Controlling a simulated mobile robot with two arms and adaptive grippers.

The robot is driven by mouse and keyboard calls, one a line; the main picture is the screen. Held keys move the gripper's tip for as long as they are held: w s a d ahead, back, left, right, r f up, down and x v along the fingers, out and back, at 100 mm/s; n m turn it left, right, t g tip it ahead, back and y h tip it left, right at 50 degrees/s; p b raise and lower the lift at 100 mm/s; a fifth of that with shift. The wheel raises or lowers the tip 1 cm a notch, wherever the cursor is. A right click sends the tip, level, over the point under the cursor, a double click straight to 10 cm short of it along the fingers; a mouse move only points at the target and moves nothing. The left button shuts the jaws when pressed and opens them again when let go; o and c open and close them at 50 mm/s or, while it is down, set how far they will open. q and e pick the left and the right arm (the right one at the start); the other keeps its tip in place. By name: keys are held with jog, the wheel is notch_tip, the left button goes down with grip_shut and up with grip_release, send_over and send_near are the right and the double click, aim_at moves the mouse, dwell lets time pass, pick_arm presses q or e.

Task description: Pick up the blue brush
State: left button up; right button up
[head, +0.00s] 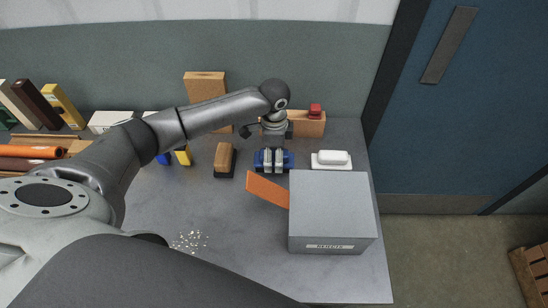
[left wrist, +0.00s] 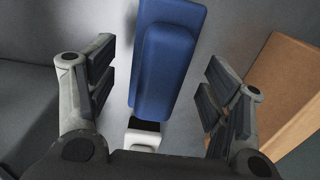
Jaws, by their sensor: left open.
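The blue brush (head: 288,160) lies on the grey table near the back, left of the white dish. In the left wrist view the blue brush (left wrist: 166,65) shows as a blue block with a raised upper part, lengthwise between my fingers. My left gripper (head: 273,163) is above the brush and partly hides it in the head view. In the left wrist view the left gripper (left wrist: 160,92) is open, with a finger on each side of the brush and gaps between. My right gripper is not in view.
A grey box (head: 330,210) with an orange flap (head: 267,191) stands in front of the brush. A wooden-topped brush (head: 225,158) stands to its left and a white dish (head: 332,167) to its right. Cardboard boxes (head: 205,88) stand behind. White crumbs (head: 190,241) lie on the front table.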

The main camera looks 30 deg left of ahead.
aim_at(274, 152)
pick_arm(q)
jog(key=shift+f, duration=0.5)
jog(key=c, duration=1.2)
notch_tip(274, 152, up, 10)
jog(key=shift+r+b, duration=0.1)
jog(key=shift+b, duration=0.55)
